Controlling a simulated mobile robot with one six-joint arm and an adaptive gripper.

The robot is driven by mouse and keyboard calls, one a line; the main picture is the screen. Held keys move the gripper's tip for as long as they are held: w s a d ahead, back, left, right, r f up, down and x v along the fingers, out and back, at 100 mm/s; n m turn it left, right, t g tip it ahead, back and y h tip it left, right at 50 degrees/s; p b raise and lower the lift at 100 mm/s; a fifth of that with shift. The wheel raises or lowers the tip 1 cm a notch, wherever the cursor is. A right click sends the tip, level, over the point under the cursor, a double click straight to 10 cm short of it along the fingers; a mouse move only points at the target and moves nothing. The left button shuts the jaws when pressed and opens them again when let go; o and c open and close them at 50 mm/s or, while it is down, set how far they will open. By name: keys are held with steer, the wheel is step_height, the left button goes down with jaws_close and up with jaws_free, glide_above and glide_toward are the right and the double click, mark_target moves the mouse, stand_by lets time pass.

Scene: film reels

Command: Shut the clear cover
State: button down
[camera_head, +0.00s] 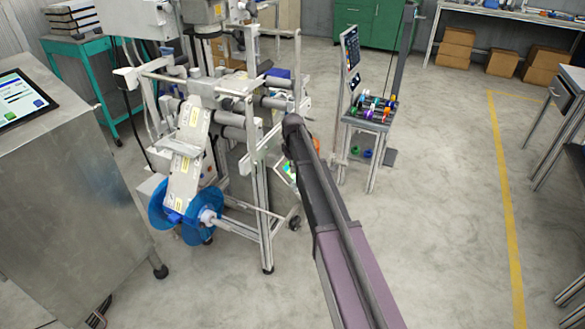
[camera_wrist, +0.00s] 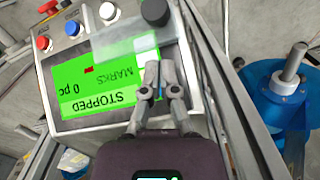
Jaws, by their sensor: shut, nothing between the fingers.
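The clear cover (camera_wrist: 120,42) is a see-through plate in the wrist view, over the top part of a control panel (camera_wrist: 62,122). I cannot tell its exact angle. The panel's green screen (camera_wrist: 75,92) reads "STOPPED" and shows upside down. My gripper (camera_wrist: 158,66) is shut and empty, with its fingertips over the screen's right part, by the cover's lower edge. I cannot tell whether they touch the cover. In the head view the panel's screen (camera_head: 289,172) shows small beside my arm, which hides my gripper there.
Blue (camera_wrist: 72,29), red (camera_wrist: 43,43) and white buttons and a black knob (camera_wrist: 156,12) sit along the panel's top. Metal frame bars run right of the panel. A blue reel (camera_wrist: 270,100) stands farther right. In the head view, open floor (camera_head: 440,190) lies right of my arm.

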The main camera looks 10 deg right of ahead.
steer(key=shift+s+d+f+b, duration=0.65)
steer(key=shift+s+f+b, duration=0.15)
steer(key=shift+f, duration=0.2)
steer(key=s+d+f+b, duration=0.2)
steer(key=f+b, duration=0.1)
steer(key=shift+d+f, duration=0.2)
steer(key=shift+d, duration=0.05)
steer(key=shift+s+d+f+b, duration=0.15)
steer(key=shift+d+f+b, duration=0.05)
steer(key=shift+b, duration=0.15)
steer(key=shift+s+d, duration=0.15)
steer(key=shift+d, duration=0.05)
steer(key=shift+r, duration=0.1)
